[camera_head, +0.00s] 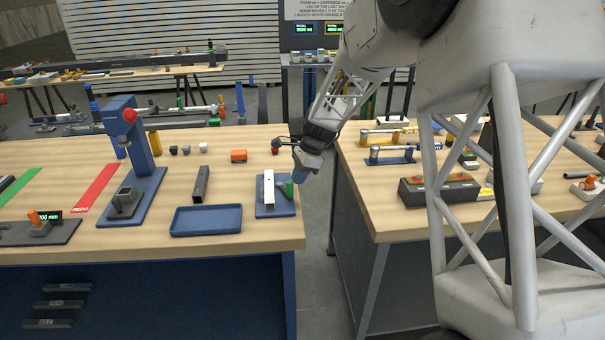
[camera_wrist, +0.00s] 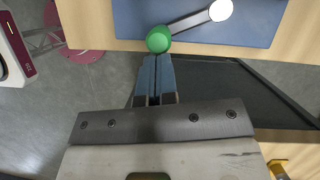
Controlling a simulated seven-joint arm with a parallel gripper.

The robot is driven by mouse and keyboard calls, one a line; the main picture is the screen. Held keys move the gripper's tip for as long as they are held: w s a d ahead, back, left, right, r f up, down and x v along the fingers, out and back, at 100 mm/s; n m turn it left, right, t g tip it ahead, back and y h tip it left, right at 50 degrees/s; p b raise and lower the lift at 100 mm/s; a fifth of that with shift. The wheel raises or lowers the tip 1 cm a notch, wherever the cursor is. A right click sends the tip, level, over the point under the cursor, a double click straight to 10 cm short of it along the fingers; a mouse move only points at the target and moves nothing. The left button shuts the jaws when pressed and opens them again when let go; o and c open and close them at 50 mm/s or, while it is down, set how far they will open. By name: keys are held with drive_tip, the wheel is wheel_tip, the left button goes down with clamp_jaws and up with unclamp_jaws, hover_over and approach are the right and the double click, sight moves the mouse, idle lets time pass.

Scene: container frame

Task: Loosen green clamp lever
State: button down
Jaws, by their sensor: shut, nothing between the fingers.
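The green clamp lever (camera_head: 289,189) stands at the right side of a blue fixture plate (camera_head: 265,212), beside a white upright bar (camera_head: 269,190). My gripper (camera_head: 301,179) is at the lever's right in the head view. Its blue fingers are together and empty in the wrist view (camera_wrist: 157,58), tips right by the knob. I cannot tell if they touch it.
A blue press (camera_head: 140,160) stands farther left. The bench edge and a floor gap (camera_head: 320,225) are at the right, then a second bench (camera_head: 400,222).

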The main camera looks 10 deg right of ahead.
drive_tip(key=shift+s+a+f+m+t, duration=0.1)
drive_tip(key=shift+s+a+m+t, duration=0.25)
drive_tip(key=shift+m, duration=0.25)
drive_tip(key=shift+s+a, duration=0.2)
drive_tip(key=shift+a, duration=0.15)
drive_tip(key=shift+d, duration=0.8)
drive_tip(key=d+v, duration=0.2)
drive_tip(key=v, duration=0.9)
drive_tip(key=shift+f, duration=0.35)
drive_tip(key=shift+s, duration=0.1)
